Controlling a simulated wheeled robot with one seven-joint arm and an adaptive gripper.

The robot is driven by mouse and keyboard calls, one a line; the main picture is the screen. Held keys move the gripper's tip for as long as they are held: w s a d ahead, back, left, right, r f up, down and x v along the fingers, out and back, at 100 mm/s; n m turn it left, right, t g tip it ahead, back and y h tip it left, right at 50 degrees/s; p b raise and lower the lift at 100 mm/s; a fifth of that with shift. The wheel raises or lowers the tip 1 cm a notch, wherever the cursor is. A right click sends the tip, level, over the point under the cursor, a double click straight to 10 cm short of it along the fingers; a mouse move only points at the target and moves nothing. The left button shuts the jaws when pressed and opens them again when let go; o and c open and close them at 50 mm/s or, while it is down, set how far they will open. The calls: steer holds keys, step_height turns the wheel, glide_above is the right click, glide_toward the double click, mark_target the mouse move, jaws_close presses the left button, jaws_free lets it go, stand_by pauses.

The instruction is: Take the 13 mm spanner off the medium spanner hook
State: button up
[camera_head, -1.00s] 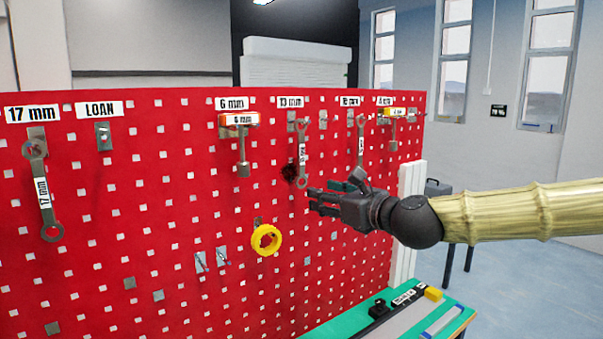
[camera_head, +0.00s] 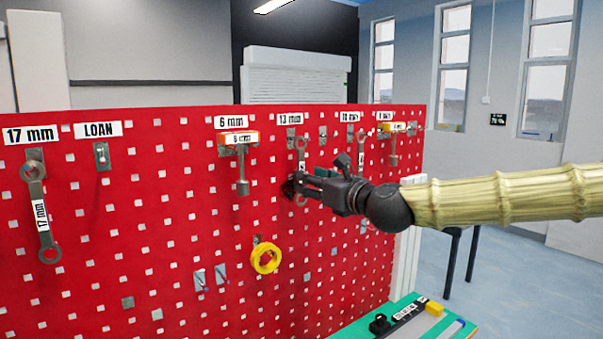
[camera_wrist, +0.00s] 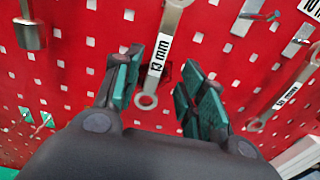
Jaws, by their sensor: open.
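The 13 mm spanner (camera_head: 302,153) hangs upright on its hook (camera_head: 291,133) under the "13 mm" label on the red pegboard. In the wrist view the spanner (camera_wrist: 158,65) shows its white "13 mm" tag and its lower ring. My gripper (camera_head: 297,184) is open at the lower part of the spanner. In the wrist view the green-padded fingers of my gripper (camera_wrist: 160,85) stand on either side of the shaft, with gaps to both sides. The upper end of the spanner is cut off in the wrist view.
A 17 mm spanner (camera_head: 40,208) hangs far left, and a 6 mm hex-headed tool (camera_head: 242,172) hangs left of my gripper. Another labelled spanner (camera_wrist: 284,95) hangs close on the right. A yellow ring (camera_head: 265,258) hangs below. A green bench (camera_head: 447,330) stands at lower right.

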steer(key=p+x, duration=0.1)
steer(key=x, duration=0.3)
steer(key=shift+s+a, duration=0.1)
steer(key=shift+c, duration=0.5)
jaws_close()
